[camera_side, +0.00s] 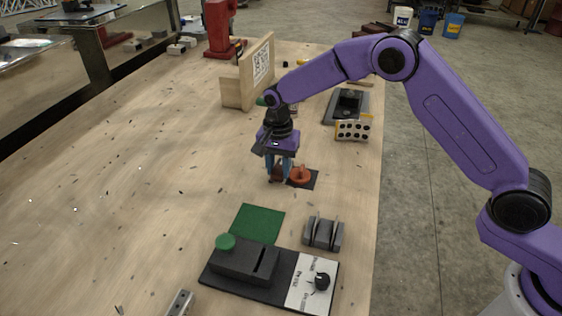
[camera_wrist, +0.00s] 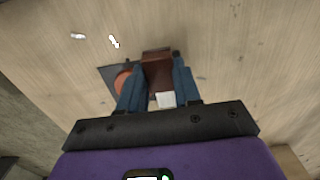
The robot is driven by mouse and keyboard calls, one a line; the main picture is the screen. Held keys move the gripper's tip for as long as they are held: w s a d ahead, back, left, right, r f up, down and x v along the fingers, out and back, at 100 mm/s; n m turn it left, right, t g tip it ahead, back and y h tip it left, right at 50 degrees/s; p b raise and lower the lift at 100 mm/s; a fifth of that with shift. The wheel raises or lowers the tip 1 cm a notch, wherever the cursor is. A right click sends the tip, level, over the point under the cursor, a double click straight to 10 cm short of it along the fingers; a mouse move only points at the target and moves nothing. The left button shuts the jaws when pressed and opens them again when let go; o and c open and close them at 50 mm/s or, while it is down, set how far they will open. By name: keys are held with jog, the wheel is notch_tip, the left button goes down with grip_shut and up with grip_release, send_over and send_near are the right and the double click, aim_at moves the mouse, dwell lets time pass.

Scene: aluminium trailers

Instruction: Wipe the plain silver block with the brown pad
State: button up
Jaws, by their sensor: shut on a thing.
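My gripper (camera_side: 279,177) points down low over the middle of the wooden table, its blue fingers closed on the brown pad (camera_side: 277,173). In the wrist view, the pad (camera_wrist: 158,70) shows as a reddish-brown block between the two fingers (camera_wrist: 158,88). A small pale square face (camera_wrist: 165,100) shows between the fingers at the pad's near end; I cannot tell whether it is the plain silver block. In the side view, no plain silver block can be made out clearly. A silver metal piece with dark holes (camera_side: 179,304) lies at the bottom edge, partly cut off.
An orange round part (camera_side: 301,174) on a dark square plate (camera_side: 311,183) is close beside my gripper. Nearer are a green mat (camera_side: 257,222), a grey slotted fixture (camera_side: 323,234) and a black box with a knob panel (camera_side: 247,262). The left tabletop is mostly clear, with scattered metal chips.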

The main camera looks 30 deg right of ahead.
jog(key=shift+d+r, duration=0.1)
jog(key=shift+r, duration=3.9)
